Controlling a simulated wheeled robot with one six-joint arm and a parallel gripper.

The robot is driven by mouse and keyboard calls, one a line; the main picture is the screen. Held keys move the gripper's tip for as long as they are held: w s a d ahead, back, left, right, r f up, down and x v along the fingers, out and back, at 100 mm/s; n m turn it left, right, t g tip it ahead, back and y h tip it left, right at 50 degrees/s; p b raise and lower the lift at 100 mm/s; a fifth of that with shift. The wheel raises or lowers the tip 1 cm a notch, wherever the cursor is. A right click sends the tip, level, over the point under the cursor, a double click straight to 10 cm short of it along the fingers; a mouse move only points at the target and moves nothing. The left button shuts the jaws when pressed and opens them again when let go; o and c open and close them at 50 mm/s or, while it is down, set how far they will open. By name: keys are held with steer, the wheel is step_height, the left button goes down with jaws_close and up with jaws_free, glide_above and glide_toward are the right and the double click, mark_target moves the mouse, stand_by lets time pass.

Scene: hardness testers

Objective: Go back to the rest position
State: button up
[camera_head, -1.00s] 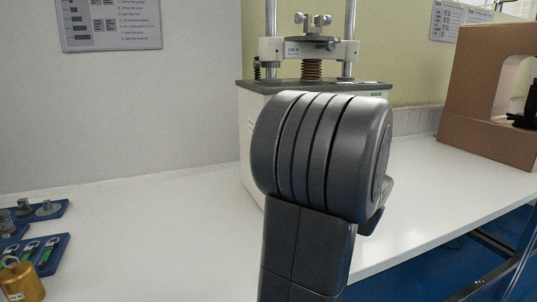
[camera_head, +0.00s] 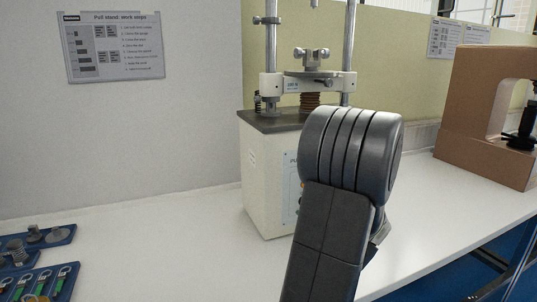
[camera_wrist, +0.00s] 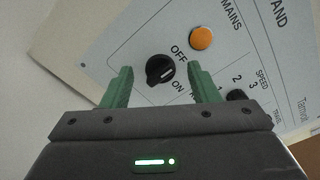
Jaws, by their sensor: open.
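My gripper (camera_wrist: 158,88) shows in the wrist view with its two green fingers apart and nothing between them. Beyond the fingertips is the front panel of the pull stand, with a black OFF/ON knob (camera_wrist: 160,70) between the fingers in the picture. I cannot tell the exact distance to it. In the head view my dark grey arm stands in front of the pull stand (camera_head: 262,165) and hides part of its front panel. The gripper itself is hidden there behind my arm.
An orange button (camera_wrist: 201,38) and a smaller black knob (camera_wrist: 237,96) are on the panel. Blue trays (camera_head: 40,246) with metal parts lie at the left of the white bench (camera_head: 160,250). A brown machine (camera_head: 478,110) stands at the right. The bench between trays and stand is clear.

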steer(key=m+p, duration=0.2)
steer(key=p, duration=0.3)
steer(key=m+p, duration=0.3)
steer(key=p, duration=0.2)
steer(key=m+p, duration=0.3)
steer(key=p, duration=0.3)
steer(key=shift+d+r, duration=0.1)
steer(key=shift+r, duration=0.15)
steer(key=shift+f+m+p, duration=0.15)
steer(key=shift+m+p, duration=0.2)
steer(key=shift+m, duration=0.05)
steer(key=shift+d, duration=0.1)
